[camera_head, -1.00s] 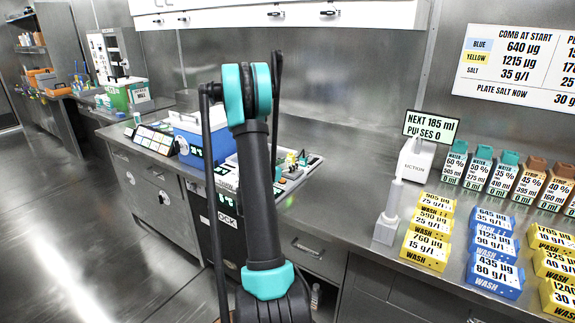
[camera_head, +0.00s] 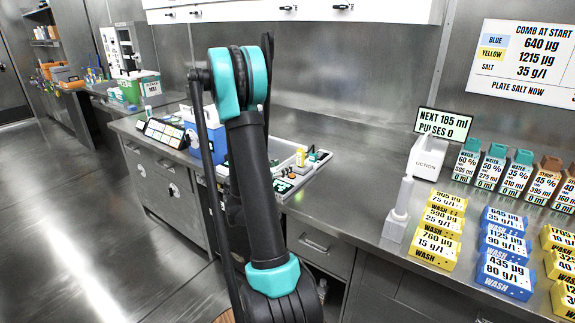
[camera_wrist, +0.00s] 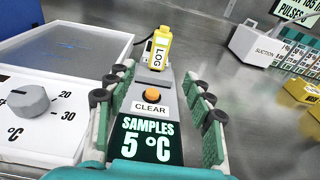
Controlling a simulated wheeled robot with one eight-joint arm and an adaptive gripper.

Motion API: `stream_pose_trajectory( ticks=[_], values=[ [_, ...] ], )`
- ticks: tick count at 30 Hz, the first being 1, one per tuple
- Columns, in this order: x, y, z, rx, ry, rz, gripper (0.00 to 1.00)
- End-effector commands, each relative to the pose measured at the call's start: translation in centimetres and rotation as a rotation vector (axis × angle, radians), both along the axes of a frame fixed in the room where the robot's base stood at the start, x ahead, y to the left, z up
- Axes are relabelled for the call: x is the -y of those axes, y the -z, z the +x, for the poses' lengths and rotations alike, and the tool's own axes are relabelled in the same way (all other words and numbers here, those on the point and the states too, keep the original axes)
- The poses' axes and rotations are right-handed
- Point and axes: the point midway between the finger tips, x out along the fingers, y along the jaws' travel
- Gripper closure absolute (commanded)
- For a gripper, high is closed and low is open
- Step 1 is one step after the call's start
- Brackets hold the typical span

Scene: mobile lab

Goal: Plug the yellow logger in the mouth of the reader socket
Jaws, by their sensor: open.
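The yellow logger (camera_wrist: 159,48), marked LOG, stands upright at the far end of a narrow grey device in the wrist view. It also shows small in the head view (camera_head: 300,157). Below it is a pale grey block (camera_wrist: 153,76), which looks like the reader socket; I cannot tell whether the logger's foot is in its mouth. My gripper (camera_wrist: 160,103) is open, its green-padded fingers on either side of the device, with nothing held. The logger is beyond the fingertips. In the head view my own arm hides the gripper.
The device has an orange CLEAR button (camera_wrist: 152,96) and a SAMPLES 5 °C display (camera_wrist: 146,140) between the fingers. A white box with a dial (camera_wrist: 30,101) and a tray stand close at left. The white suction unit (camera_head: 428,157) and labelled blocks stand right. Bare bench lies between.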

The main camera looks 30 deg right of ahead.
Motion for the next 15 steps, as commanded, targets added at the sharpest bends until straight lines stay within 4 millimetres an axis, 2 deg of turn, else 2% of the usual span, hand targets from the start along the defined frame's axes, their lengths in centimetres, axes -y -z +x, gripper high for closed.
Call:
stream_pose_trajectory(
  ticks=[3, 11, 12, 15],
  values=[
    [-0.62, -0.07, -0.23, 0.000, 0.000, 0.000, 0.47],
    [-0.69, -0.09, -0.30, 0.000, 0.001, 0.000, 0.47],
    [-0.69, -0.09, -0.30, 0.000, 0.001, 0.000, 0.49],
    [-0.78, -0.11, -0.42, 0.010, 0.002, 0.012, 0.61]
  ],
)
